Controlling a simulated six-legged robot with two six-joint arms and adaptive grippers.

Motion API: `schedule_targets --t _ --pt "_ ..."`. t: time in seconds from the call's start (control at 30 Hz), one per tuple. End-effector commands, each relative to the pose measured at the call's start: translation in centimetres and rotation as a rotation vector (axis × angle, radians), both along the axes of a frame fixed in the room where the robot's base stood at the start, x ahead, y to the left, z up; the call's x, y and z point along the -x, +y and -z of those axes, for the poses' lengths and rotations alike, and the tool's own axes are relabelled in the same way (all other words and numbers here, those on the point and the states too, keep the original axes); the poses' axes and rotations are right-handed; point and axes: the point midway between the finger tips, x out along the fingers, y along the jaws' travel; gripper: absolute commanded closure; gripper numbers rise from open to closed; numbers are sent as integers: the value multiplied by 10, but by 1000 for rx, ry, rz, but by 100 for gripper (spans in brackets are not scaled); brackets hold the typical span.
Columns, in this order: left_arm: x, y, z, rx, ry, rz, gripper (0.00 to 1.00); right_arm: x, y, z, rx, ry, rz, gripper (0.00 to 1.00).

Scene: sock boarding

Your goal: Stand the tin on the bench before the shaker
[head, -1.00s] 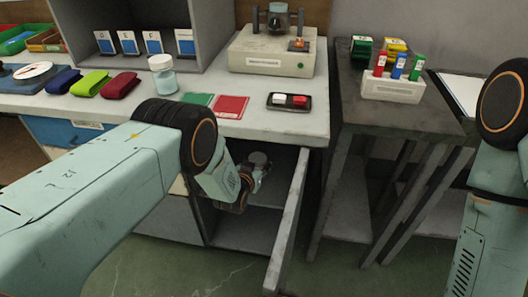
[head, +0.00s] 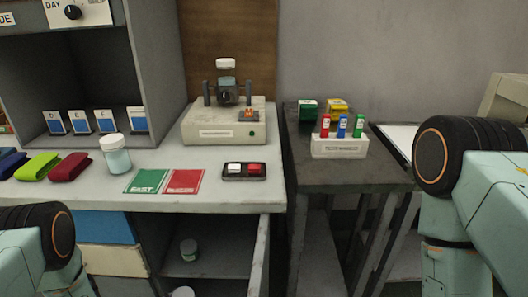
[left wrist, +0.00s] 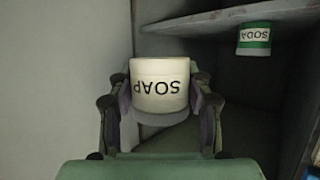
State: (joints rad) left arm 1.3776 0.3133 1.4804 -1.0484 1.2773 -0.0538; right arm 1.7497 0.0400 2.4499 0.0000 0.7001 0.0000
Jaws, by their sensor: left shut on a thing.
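In the left wrist view my left gripper (left wrist: 163,115) is shut on a pale tin labelled SOAP (left wrist: 160,84), between its two fingers inside the grey cabinet. The label reads upside down in that view. In the head view the left gripper is out of frame; only part of my left arm shows at lower left. A pale round top (head: 182,292) shows at the bottom edge, too cut off to identify. The shaker (head: 224,125), a beige machine with a capped vessel in its clamp, stands at the back of the bench (head: 225,190). My right gripper is outside the frames.
A green-banded SODA tin (left wrist: 254,38) is by the cabinet shelf. A white-lidded jar (head: 115,155), green card (head: 147,181), red card (head: 184,181) and switch box (head: 244,171) occupy the bench front. An open cabinet door (head: 261,260) stands below. A vial rack (head: 339,146) is on the side table.

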Motion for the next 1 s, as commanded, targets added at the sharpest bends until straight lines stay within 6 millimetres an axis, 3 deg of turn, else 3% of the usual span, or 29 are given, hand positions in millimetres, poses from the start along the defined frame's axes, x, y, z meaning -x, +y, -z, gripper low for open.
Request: schedule_targets --t 0.03,0.17,0.3,0.47,0.73,1.0 --pt "12 10 -13 2 -1 22 83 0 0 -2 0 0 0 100" --pt "44 18 -49 4 -3 109 83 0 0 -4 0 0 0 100" --pt "71 12 -91 5 -8 188 83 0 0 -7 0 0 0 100" --pt "90 -3 -136 4 -10 247 83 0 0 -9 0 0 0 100" --pt "95 -27 -207 3 -12 275 83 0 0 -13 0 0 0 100" --pt "73 -29 -262 0 -9 216 83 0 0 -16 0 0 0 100"
